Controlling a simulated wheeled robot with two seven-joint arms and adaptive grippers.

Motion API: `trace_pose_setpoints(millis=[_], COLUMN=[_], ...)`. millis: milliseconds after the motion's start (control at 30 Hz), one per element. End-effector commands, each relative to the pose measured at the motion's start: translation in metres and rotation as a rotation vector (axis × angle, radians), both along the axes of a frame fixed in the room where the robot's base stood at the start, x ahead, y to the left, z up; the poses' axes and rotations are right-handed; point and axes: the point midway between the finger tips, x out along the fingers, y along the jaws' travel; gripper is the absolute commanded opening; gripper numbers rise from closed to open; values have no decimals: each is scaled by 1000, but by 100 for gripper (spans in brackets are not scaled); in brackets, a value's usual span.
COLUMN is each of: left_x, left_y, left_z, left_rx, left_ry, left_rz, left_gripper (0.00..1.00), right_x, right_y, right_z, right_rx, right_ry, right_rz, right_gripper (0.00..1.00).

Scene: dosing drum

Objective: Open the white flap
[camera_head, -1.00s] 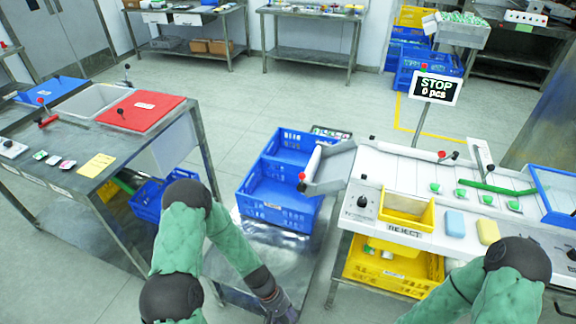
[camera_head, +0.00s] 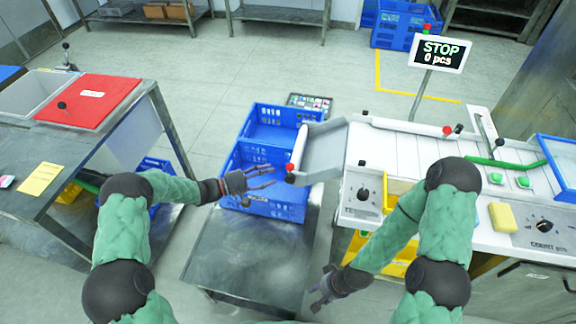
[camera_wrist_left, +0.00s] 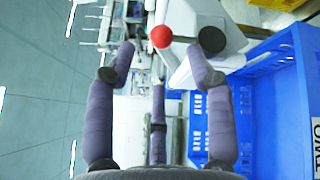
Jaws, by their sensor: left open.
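The white flap (camera_head: 299,147) is a narrow white plate across the lower left end of the grey chute (camera_head: 325,150). A red ball (camera_head: 290,168) and a black knob sit at its near end. My left gripper (camera_head: 268,176) is open and empty over the blue crate, just left of the red ball. In the left wrist view the red ball (camera_wrist_left: 161,37) and black knob (camera_wrist_left: 212,40) show beyond the spread fingers, with no contact visible. My right gripper (camera_head: 316,288) hangs low in front of the counting table, its fingers apart and empty.
Blue crates (camera_head: 262,208) stand below the chute on a metal bench (camera_head: 245,265). The counting table (camera_head: 390,150) with a STOP sign (camera_head: 439,50) is at right. A bench with a red lid (camera_head: 90,100) is at left.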

Motion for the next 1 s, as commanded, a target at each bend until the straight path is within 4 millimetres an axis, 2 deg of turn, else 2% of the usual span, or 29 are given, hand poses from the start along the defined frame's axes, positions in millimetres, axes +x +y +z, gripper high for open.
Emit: trace_pose_setpoints(millis=[200, 400, 600, 900, 933, 1000], left_x=[15, 26, 32, 33, 33, 32], left_y=[-38, -66, -78, -80, -80, -80], left_z=[-2, -3, -1, -1, -1, -1], left_rx=[1, 2, 1, 2, 2, 2], left_ry=[0, 2, 2, 2, 2, 2], left_rz=[-4, -5, -3, -2, -2, -2], left_gripper=[54, 54, 54, 54, 51, 31], right_x=[0, 0, 0, 0, 0, 0], right_y=[0, 0, 0, 0, 0, 0], right_z=[-11, -18, -21, -21, -21, -21], right_rx=[0, 0, 0, 0, 0, 0], right_ry=[0, 0, -1, -1, -1, -1], right_rz=[0, 0, 0, 0, 0, 0], right_gripper=[40, 40, 40, 40, 40, 40])
